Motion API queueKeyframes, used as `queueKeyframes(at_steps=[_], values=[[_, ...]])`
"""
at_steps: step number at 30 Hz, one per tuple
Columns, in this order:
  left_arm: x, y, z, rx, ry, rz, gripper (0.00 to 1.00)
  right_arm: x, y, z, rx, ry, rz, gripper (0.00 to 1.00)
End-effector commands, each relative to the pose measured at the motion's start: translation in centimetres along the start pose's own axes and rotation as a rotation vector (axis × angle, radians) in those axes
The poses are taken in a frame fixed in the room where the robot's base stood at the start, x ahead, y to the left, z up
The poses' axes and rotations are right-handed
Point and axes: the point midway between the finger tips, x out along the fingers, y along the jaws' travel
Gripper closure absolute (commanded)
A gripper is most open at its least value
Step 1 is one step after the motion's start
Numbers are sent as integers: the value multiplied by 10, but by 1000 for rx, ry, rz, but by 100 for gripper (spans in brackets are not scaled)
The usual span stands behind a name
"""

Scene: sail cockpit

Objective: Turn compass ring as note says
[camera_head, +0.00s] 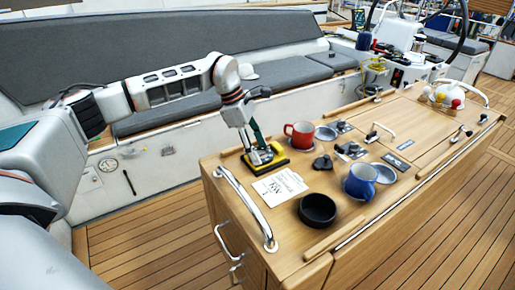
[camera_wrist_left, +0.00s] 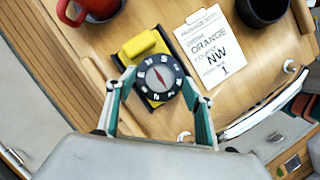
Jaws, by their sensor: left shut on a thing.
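The compass has a dark round ring (camera_wrist_left: 159,77) with white letters, a pale dial and a red needle, on a black and yellow base (camera_wrist_left: 146,44). In the head view the compass's yellow base (camera_head: 272,163) lies at the near left of the wooden table. My left gripper (camera_head: 257,147) reaches down onto it. In the left wrist view the left gripper (camera_wrist_left: 158,80) has a finger on either side of the ring and is shut on it. The white note (camera_head: 279,187) lies beside the compass; in the left wrist view the note (camera_wrist_left: 209,50) shows ORANGE, NW and 1. My right gripper is not in view.
A red mug (camera_head: 300,134) stands close behind the compass. A black bowl (camera_head: 317,210) and a blue mug (camera_head: 361,181) stand to the right. A metal rail (camera_head: 247,208) runs along the table's near left edge. Small dark fittings lie mid-table.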

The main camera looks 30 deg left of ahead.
Motion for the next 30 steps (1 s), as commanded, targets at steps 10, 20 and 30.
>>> queueKeyframes(at_steps=[10, 20, 30], values=[[0, 0, 0, 22, 1, -9, 69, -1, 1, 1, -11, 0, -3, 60], [0, 0, 0, 21, 1, -9, 31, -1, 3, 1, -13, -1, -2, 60], [-4, 1, 0, 20, 1, -7, 31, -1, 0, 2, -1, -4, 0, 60]])
